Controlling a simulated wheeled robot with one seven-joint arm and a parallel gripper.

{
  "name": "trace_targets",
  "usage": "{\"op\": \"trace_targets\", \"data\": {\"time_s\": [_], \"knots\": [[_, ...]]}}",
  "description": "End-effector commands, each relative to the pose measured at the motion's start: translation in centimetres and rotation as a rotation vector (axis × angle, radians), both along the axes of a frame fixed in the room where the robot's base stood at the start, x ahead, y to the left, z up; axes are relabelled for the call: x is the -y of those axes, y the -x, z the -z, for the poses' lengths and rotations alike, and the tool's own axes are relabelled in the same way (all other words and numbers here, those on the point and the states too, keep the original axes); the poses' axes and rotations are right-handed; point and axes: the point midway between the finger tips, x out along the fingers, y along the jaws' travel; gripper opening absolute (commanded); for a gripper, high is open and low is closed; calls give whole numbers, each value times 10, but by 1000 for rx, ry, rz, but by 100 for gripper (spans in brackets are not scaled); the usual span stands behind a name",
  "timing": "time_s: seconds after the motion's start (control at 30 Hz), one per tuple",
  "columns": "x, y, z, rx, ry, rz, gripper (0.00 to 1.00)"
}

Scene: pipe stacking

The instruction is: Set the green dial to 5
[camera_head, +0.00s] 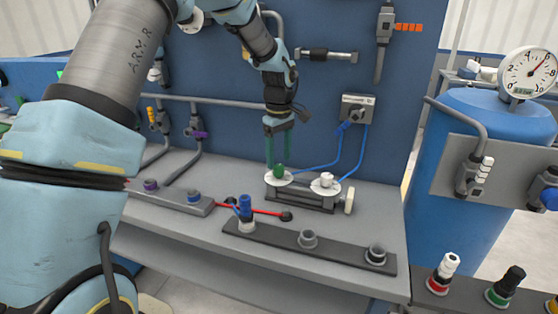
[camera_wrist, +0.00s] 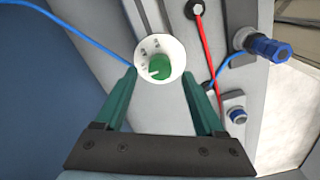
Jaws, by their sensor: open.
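The green dial (camera_head: 279,171) is a small green knob on a round white scale plate, at the left end of a dark block on the grey bench. In the wrist view the green dial (camera_wrist: 159,66) lies just beyond and between my fingertips, with a white pointer mark toward the lower left; the scale numbers are too small to read. My gripper (camera_head: 279,160) hangs fingers down just above the dial. In the wrist view my gripper (camera_wrist: 161,74) has its two green fingers spread wide with nothing between them. I cannot tell if a finger touches the plate.
A white dial (camera_head: 326,180) sits right of the green one, with blue cables rising to a wall box (camera_head: 357,107). A dark rail (camera_head: 308,246) with grey sockets lies in front.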

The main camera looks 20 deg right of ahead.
Motion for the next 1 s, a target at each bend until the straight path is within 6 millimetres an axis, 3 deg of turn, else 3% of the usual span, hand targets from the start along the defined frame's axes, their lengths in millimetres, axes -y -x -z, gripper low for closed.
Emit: {"op": "trace_targets", "data": {"time_s": [0.2,0.57,1.0], "knots": [[-1,0,23,-2,-1,0,71],[0,0,28,0,1,0,71],[0,0,28,0,0,0,22]]}}
